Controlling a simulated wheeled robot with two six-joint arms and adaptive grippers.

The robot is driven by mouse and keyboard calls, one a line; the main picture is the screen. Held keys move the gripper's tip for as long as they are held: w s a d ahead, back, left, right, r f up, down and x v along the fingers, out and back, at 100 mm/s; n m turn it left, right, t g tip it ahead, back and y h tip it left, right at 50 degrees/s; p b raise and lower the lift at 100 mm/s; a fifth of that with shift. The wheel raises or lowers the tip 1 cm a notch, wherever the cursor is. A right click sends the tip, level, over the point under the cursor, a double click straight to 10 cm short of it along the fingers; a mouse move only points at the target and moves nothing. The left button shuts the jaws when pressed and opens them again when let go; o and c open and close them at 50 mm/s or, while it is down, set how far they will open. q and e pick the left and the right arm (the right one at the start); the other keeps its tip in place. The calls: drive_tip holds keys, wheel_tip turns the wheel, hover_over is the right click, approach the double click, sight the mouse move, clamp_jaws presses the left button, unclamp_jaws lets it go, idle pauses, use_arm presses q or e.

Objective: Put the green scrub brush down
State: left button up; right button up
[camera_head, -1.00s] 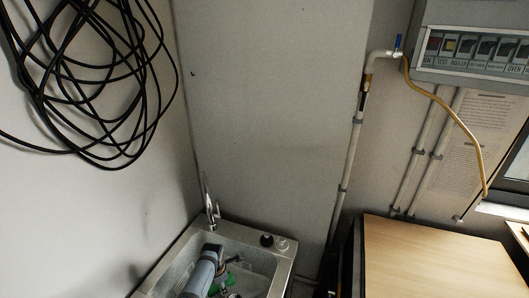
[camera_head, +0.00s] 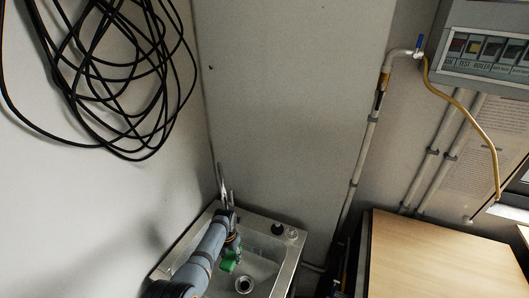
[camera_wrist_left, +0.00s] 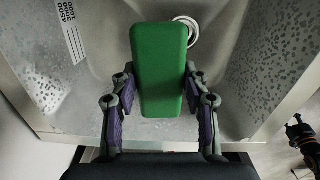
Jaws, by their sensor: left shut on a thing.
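The green scrub brush (camera_head: 229,262) is held over the sink in the head view. In the left wrist view, its plain green block (camera_wrist_left: 160,60) fills the upper middle, upright between the fingers. My left gripper (camera_wrist_left: 160,82) is shut on it, one finger pad against each long side. The same gripper (camera_head: 234,246) shows small at the end of my grey arm in the head view. The underside of the brush is hidden, and I cannot tell whether it touches the basin.
The metal sink (camera_head: 289,264) has a round drain (camera_head: 244,284), a tap (camera_head: 223,187) at the back and a black knob (camera_head: 278,229) on its rim. A wooden tabletop (camera_head: 430,258) lies to the right. Black cables (camera_head: 110,80) hang on the left wall.

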use_arm(q)
drive_tip(key=shift+s+f+m+b, duration=0.1)
drive_tip(key=shift+f+m+b, duration=0.2)
drive_tip(key=shift+b, duration=0.1)
drive_tip(key=f+m+b, duration=0.1)
drive_tip(key=m, duration=0.1)
drive_tip(key=s+f+m+b, duration=0.1)
drive_tip(key=b, duration=0.1)
drive_tip(key=m+b, duration=0.1)
drive_tip(key=m, duration=0.1)
drive_tip(key=shift+s+d+f+m, duration=0.15)
drive_tip(key=shift+d+f+m, duration=0.15)
drive_tip(key=shift+f, duration=0.1)
drive_tip(key=s+f+m+b, duration=0.1)
drive_tip(key=f+m+b, duration=0.1)
drive_tip(key=m, duration=0.2)
drive_tip(key=s+f+m+b, duration=0.2)
drive_tip(key=f+m+b, duration=0.1)
drive_tip(key=m, duration=0.1)
drive_tip(key=s+f+m+b, duration=0.1)
drive_tip(key=f+m+b, duration=0.1)
drive_tip(key=f+m, duration=0.1)
drive_tip(key=shift+s+m+b, duration=0.4)
drive_tip(key=shift+m, duration=0.5)
drive_tip(key=shift+f+b, duration=0.35)
drive_tip(key=shift+f, duration=1.7)
